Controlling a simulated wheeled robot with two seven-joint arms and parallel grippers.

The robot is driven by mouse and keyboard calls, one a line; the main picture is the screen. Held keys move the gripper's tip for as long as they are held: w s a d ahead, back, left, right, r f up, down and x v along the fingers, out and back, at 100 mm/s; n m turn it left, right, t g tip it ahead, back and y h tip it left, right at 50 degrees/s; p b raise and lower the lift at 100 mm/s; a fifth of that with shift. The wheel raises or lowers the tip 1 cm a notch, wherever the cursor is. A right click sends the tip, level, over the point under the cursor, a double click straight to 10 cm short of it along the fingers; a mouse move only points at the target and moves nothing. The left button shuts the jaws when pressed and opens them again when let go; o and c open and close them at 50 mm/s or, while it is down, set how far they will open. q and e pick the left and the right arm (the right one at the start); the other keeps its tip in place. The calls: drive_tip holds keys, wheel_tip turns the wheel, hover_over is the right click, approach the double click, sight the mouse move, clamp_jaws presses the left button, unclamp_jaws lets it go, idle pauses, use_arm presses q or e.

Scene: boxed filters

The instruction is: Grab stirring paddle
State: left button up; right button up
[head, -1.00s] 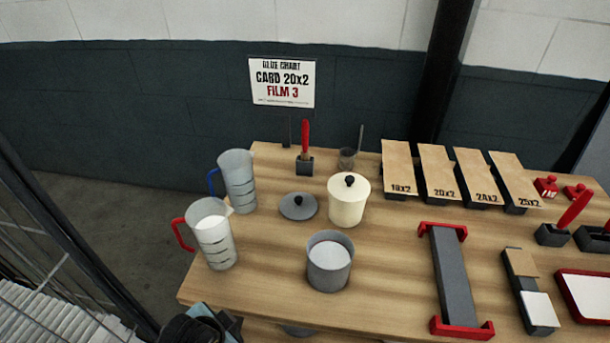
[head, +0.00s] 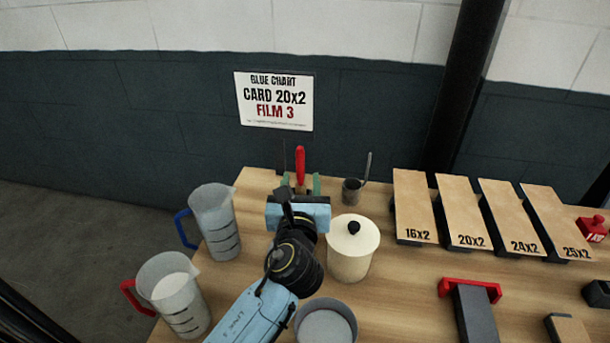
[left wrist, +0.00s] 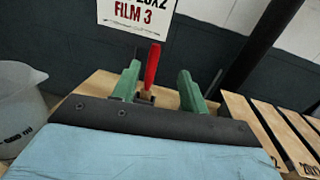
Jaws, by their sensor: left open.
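A red-handled tool (head: 300,165), which looks like the stirring paddle, stands upright at the back of the table. It also shows in the left wrist view (left wrist: 152,66); its lower part is mostly hidden by my gripper in the head view. My left gripper (head: 300,184) is open with green fingers, pointing at the tool. In the left wrist view the handle appears in the gap between the fingers (left wrist: 158,88), nearer the left finger. I cannot tell whether it is between the tips or just beyond them. My right gripper is not in view.
A cream lidded pot (head: 352,250) stands close right of my left gripper. A grey cup with a thin rod (head: 353,190) is right of the tool. Measuring jugs (head: 215,222) (head: 172,295) stand left, a grey pot (head: 326,325) in front. Labelled boards (head: 413,205) lie right.

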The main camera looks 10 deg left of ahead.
sight(300, 163)
use_arm(q)
drive_tip(key=w+f+b, duration=0.1)
drive_tip(key=w, duration=0.1)
drive_tip(key=w+a+f+b, duration=0.1)
drive_tip(key=w, duration=0.1)
drive_tip(key=w+f+b, duration=0.1)
drive_tip(key=w, duration=0.2)
drive_tip(key=shift+a+f, duration=0.25)
drive_tip(key=shift+f, duration=0.1)
drive_tip(key=shift+w+a, duration=0.1)
drive_tip(key=shift+w, duration=0.3)
drive_tip(key=w+b, duration=0.1)
drive_tip(key=w, duration=0.1)
drive_tip(key=w+a, duration=0.1)
drive_tip(key=w, duration=0.1)
drive_tip(key=shift+w+b, duration=0.35)
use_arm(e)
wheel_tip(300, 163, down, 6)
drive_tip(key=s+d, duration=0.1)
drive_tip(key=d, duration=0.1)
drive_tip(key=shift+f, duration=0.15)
use_arm(q)
drive_tip(key=shift+c, duration=0.4)
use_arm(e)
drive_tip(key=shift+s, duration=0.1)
use_arm(q)
clamp_jaws()
